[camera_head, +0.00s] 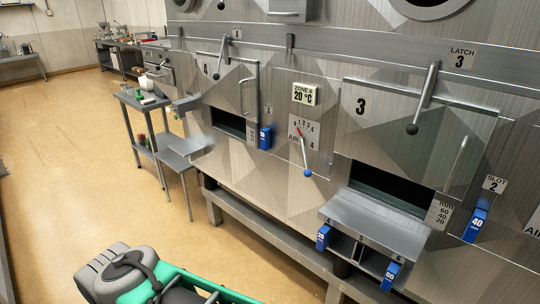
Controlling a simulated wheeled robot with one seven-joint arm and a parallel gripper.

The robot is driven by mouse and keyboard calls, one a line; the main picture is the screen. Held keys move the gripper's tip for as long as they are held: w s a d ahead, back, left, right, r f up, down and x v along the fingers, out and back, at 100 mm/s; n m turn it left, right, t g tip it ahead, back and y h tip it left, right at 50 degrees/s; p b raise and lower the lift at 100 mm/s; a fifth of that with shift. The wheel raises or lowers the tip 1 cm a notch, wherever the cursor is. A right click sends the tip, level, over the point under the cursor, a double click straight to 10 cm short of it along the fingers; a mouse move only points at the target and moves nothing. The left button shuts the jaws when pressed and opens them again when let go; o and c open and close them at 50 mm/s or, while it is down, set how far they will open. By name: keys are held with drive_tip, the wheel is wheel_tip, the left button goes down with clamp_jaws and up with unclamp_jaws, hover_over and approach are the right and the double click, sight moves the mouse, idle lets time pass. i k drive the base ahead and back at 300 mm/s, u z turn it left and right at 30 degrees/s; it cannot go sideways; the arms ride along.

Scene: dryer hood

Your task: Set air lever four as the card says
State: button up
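The air lever (304,152), beside the zone 4 display, is a thin rod with a blue ball knob at its low end and a reddish upper end. It hangs nearly straight down, tilted slightly, from a small white numbered plate (311,131) partly lettered "AI". The scale digits are too small to read surely. A card with the setting cannot be made out. My green and grey arm parts (150,278) show at the bottom left, away from the lever. My gripper's fingers are not seen.
The zone 4 display (304,94) reads 20 °C. Door 3 (415,140) and door 4 (226,93) have ball-ended latches above dark slots. A divided metal shelf (375,228) juts out below door 3. A side table (142,100) stands left. The floor (80,170) is clear.

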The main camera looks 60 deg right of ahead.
sight(308, 173)
drive_tip(key=z, duration=0.55)
drive_tip(key=i, duration=1.55)
drive_tip(key=z, duration=0.75)
